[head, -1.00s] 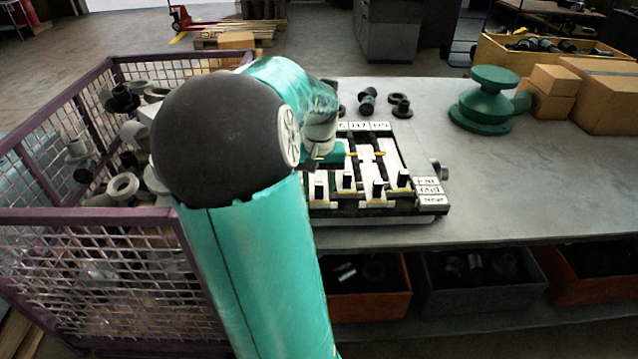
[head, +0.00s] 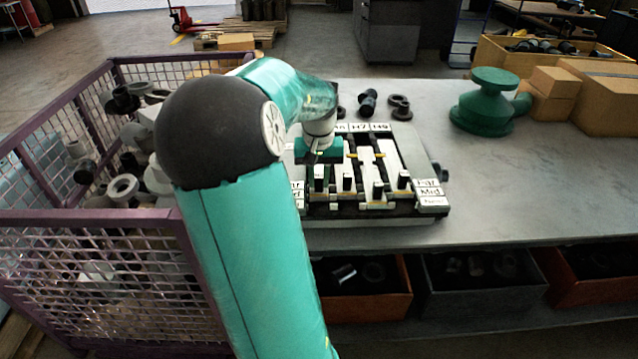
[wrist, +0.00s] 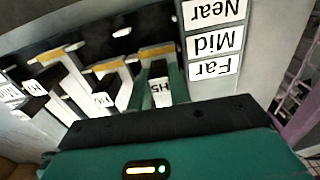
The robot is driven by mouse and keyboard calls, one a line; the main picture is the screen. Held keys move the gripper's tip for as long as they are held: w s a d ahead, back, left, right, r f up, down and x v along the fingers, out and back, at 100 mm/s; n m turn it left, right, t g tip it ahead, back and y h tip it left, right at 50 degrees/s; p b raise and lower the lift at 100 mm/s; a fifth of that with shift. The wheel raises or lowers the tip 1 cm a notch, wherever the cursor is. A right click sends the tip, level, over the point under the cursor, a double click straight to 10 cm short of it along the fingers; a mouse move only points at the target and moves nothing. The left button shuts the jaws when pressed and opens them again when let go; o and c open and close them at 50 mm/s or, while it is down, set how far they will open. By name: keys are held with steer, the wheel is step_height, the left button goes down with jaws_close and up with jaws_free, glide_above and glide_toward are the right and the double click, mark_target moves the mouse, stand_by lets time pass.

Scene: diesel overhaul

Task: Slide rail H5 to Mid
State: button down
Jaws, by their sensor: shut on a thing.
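The slide rack (head: 418,150) stands on the bench in the head view, with black-topped rails in parallel slots. In the wrist view, rail H5 (wrist: 160,88) is the end rail beside the upside-down Near, Mid and Far labels (wrist: 214,43). My gripper (wrist: 160,78) is shut on its upright black tab, with one green finger on each side. The yellow mark (wrist: 157,52) of H5 lies farther toward Near than the one on the neighbouring rail. In the head view my gripper (head: 318,150) is over the left part of the rack, and its fingertips are hard to make out.
A purple mesh crate (head: 100,215) of pipe parts stands left of the bench. Loose black fittings (head: 368,102) lie behind the rack. A green flanged part (head: 485,105) and cardboard boxes (head: 553,82) are to the right. The bench between is clear.

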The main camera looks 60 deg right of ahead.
steer(key=shift+w+d, duration=0.15)
steer(key=shift+d, duration=0.1)
steer(key=c, duration=1.3)
jaws_free()
step_height(320, 180, up, 14)
steer(key=shift+f, duration=0.1)
